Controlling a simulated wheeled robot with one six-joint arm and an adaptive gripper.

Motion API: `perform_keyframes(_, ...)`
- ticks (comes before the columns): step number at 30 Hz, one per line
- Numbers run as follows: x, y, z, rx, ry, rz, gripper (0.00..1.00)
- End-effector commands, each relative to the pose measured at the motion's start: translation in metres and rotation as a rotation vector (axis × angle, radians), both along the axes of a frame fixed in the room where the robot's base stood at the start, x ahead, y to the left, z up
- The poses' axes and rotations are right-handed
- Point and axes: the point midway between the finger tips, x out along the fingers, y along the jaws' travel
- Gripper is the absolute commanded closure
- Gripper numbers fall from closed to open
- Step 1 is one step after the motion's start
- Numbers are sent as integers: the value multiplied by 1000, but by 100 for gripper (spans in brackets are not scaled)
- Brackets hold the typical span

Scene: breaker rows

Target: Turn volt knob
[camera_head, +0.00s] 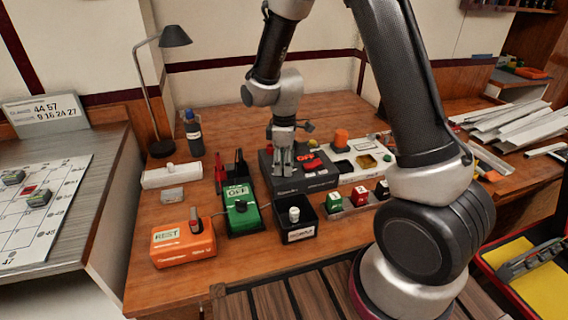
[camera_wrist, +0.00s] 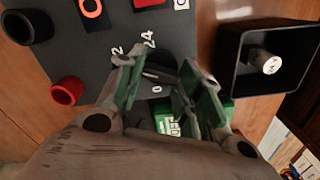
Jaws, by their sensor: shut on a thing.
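The volt knob (camera_wrist: 158,73) is dark and round, with 0, 12 and 24 printed around it on the dark panel (camera_wrist: 103,50) in the wrist view. My gripper (camera_wrist: 162,76) is shut on this knob, one finger on each side. In the head view my gripper (camera_head: 283,171) points down at the left part of the dark power box (camera_head: 316,182), which has a red OFF piece on top. The knob is hidden behind the fingers there. A black socket (camera_wrist: 28,26) and a red socket (camera_wrist: 68,91) stand out from the panel.
A black bin (camera_head: 297,238) holding a white cylinder (camera_head: 294,214) stands in front of the box. A green OFF unit (camera_head: 241,211) stands close on the left, with an orange REST box (camera_head: 183,244) in front. Bare wood (camera_head: 270,270) lies at the front.

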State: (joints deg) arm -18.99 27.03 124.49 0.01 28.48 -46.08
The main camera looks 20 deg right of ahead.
Motion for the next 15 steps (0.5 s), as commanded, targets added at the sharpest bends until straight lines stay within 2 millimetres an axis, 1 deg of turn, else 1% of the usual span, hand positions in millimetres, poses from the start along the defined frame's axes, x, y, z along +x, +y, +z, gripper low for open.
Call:
perform_keyframes(3,0,0,0,0,-1,0,88)
perform_keyframes(4,0,0,0,0,-1,0,62)
perform_keyframes(7,0,0,0,0,0,-1,44)
perform_keyframes(8,0,0,0,0,0,-1,43)
perform_keyframes(15,0,0,0,0,0,-1,43)
